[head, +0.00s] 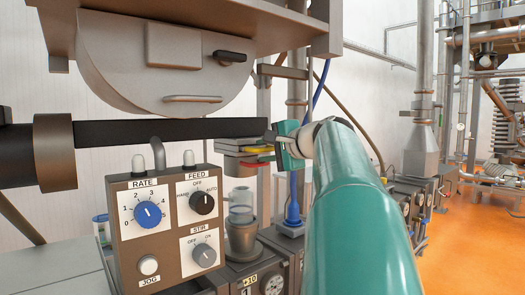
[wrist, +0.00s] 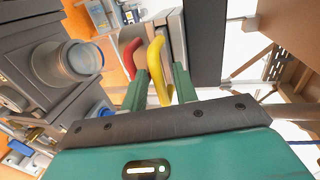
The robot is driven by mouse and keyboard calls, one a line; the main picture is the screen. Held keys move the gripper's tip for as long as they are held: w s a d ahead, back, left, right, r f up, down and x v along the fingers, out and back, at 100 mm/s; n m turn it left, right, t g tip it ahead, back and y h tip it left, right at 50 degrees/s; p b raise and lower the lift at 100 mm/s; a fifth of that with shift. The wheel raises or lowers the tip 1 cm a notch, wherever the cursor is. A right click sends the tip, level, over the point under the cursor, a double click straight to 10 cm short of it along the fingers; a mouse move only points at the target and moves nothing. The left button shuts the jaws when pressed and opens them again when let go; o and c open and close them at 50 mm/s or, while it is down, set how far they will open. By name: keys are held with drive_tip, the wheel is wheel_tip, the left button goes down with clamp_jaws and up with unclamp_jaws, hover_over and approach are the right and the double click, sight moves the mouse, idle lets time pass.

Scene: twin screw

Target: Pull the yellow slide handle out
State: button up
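The yellow slide handle (wrist: 156,68) is a curved bar in the wrist view, on the grey slide unit. In the head view a bit of it (head: 250,150) shows left of my gripper. My gripper (wrist: 160,88) is open, its two green fingers on either side of the yellow handle, with visible gaps. In the head view the gripper (head: 276,146) is at the slide unit, and its fingers are mostly hidden. A red handle (wrist: 131,58) lies beside the yellow one, by the left fingertip. In the head view it (head: 256,162) sits below the yellow one.
A control box (head: 168,225) with knobs stands at the front left. A dark horizontal barrel (head: 170,132) runs close above the slide unit. A clear cup (wrist: 80,60) stands below the slide unit. Open orange floor (head: 460,255) is at the right.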

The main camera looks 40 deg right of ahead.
drive_tip(key=shift+c, duration=0.2)
clamp_jaws()
drive_tip(key=f+v, duration=0.1)
drive_tip(key=v, duration=0.6)
drive_tip(key=shift+s+f, duration=0.2)
drive_tip(key=shift+f, duration=0.05)
